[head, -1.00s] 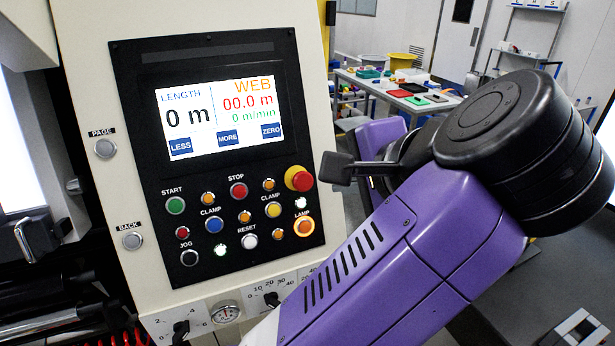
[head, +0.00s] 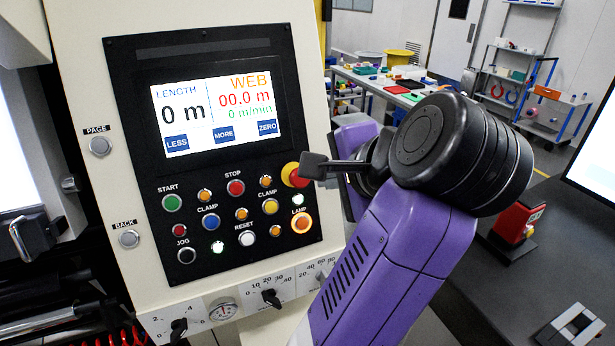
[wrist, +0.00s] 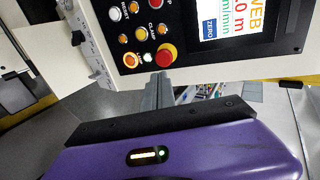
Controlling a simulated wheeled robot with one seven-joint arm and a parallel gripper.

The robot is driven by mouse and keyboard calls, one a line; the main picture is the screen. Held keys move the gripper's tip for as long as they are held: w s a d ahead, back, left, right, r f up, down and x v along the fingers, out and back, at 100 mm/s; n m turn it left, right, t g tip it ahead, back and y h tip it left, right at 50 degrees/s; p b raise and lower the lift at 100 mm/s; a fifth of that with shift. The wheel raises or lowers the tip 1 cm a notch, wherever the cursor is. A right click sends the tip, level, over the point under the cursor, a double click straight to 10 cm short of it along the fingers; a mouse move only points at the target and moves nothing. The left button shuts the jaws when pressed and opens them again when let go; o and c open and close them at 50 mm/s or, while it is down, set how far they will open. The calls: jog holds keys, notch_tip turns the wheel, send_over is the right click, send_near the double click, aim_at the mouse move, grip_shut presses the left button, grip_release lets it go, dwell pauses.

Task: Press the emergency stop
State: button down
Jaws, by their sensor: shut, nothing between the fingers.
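The emergency stop is a red mushroom button (head: 290,174) on a yellow collar, at the right edge of the black control panel (head: 150,120). My gripper (head: 306,166) is shut and empty. Its dark fingertips overlap the right part of the button in the head view. In the wrist view the red button (wrist: 166,55) stands just beyond the tips of my fingers (wrist: 158,80). I cannot tell whether they touch it.
A lit orange LAMP button (head: 302,223), a white button (head: 298,200) and a yellow CLAMP button (head: 270,206) sit close below and beside the stop. A screen (head: 217,117) is above. Behind my arm, a table (head: 385,88) holds coloured items.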

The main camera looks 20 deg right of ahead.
jog(key=b, duration=0.5)
send_near(302, 180)
jog(key=x, duration=0.5)
jog(key=shift+s+f, duration=0.15)
jog(key=shift+s, duration=0.05)
jog(key=shift+w, duration=0.4)
jog(key=shift+w+f, duration=0.2)
jog(key=shift+w, duration=0.25)
